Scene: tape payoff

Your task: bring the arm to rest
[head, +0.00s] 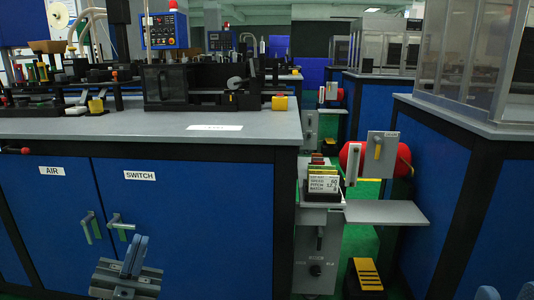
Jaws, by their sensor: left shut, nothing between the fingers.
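My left gripper (137,245) is low at the left, in front of the blue cabinet doors. Its blue fingers point up and are shut with nothing between them. It is apart from the door handles behind it. At the lower right edge, two blue fingertips of my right gripper (507,293) show with a gap between them. The rest of that gripper is cut off by the frame. The tape payoff with its red roll (404,160) and grey plate (381,146) is at the right end of the bench, away from both grippers.
The blue cabinet (190,225) carries a grey worktop (130,124) with machinery. A grey shelf (385,212) juts out beside a label box (322,186). A black and yellow pedal (367,275) is on the floor. Another blue cabinet (430,190) stands at the right.

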